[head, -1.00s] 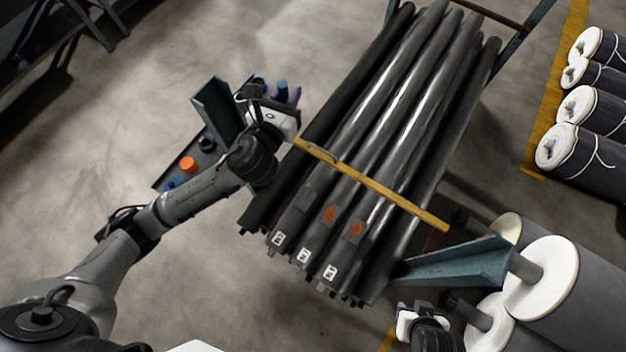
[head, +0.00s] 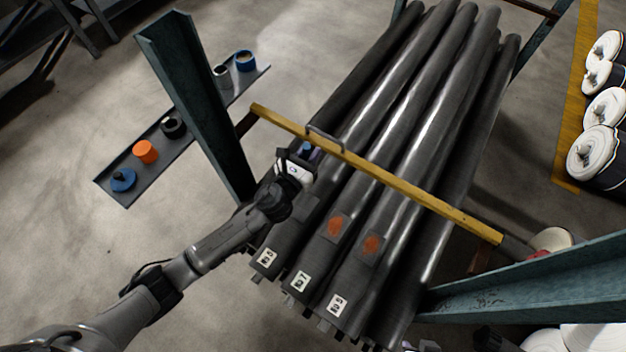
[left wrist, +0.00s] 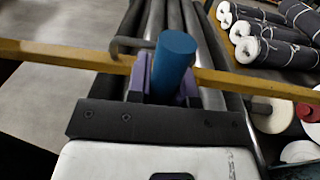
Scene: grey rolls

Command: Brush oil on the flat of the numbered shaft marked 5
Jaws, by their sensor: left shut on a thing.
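Several dark shafts lie side by side on a rack, with white number labels at their near ends. The labels sit on a left shaft (head: 267,257), a middle one (head: 300,281) and a right one (head: 337,304); the digits are too small to read surely. The left shaft has a plain dark flat (head: 306,206); the other two flats have orange-brown patches (head: 334,226) (head: 371,244). My left gripper (head: 305,153), with purple fingers in the left wrist view (left wrist: 160,88), is shut on a blue cylinder (left wrist: 173,62) above the left shafts. The cylinder's lower end is hidden.
A yellow bar (head: 400,192) with a grey handle (head: 325,136) crosses the shafts close to my left gripper. A green post (head: 195,95) stands left, beside a tray (head: 112,190) of small pots. A green beam (head: 540,280) and white-ended rolls (head: 598,152) are at right.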

